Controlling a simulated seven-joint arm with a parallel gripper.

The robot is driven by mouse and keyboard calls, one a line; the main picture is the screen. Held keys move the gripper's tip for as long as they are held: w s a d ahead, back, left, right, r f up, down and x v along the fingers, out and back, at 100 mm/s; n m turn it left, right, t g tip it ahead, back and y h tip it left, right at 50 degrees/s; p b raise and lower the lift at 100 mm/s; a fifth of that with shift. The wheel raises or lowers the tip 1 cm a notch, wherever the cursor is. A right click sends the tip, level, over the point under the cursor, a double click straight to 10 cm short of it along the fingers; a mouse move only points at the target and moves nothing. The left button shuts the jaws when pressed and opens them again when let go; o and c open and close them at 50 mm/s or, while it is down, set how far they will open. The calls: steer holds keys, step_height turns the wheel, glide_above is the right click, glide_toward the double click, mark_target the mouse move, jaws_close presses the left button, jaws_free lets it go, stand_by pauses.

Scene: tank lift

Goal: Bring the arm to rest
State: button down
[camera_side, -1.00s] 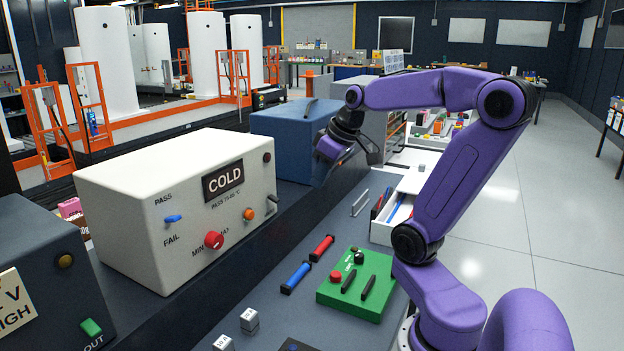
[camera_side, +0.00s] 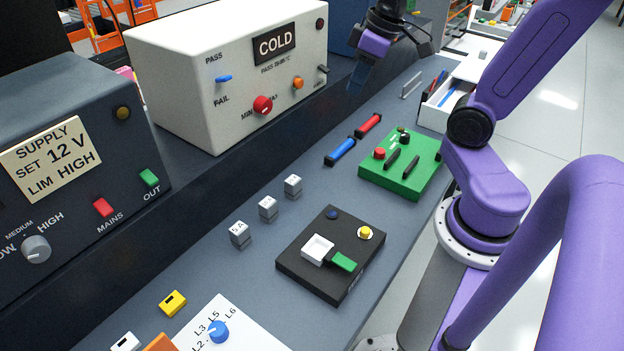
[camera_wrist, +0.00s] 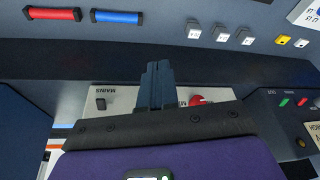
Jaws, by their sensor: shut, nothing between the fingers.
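My gripper (camera_side: 358,80) hangs from my purple arm, to the right of the white COLD box (camera_side: 235,70) in the side view. Its dark fingers are together and hold nothing. In the wrist view the shut fingers (camera_wrist: 160,74) show against the white box (camera_wrist: 120,98), with the bench behind them. No object touches the fingers in either view. The upper arm is cut off by the top of the side view.
Red (camera_side: 368,125) and blue (camera_side: 340,151) cylinders, a green board (camera_side: 420,178), a black board (camera_side: 312,277) and small grey cubes (camera_side: 268,207) lie on the bench. A dark supply box (camera_side: 130,150) stands left. A white drawer (camera_side: 436,115) is beyond the green board.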

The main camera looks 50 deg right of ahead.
steer(key=s+a+f+n+g, duration=0.1)
steer(key=s+a+f+n, duration=0.2)
steer(key=s, duration=0.4)
steer(key=s+a+f+n+g+h, duration=0.1)
steer(key=s+a+f+n+g, duration=0.1)
steer(key=s+a+f+n, duration=0.2)
steer(key=shift+s+a+n, duration=0.9)
steer(key=shift+s+a, duration=0.9)
steer(key=shift+a, duration=0.4)
steer(key=shift+f, duration=0.1)
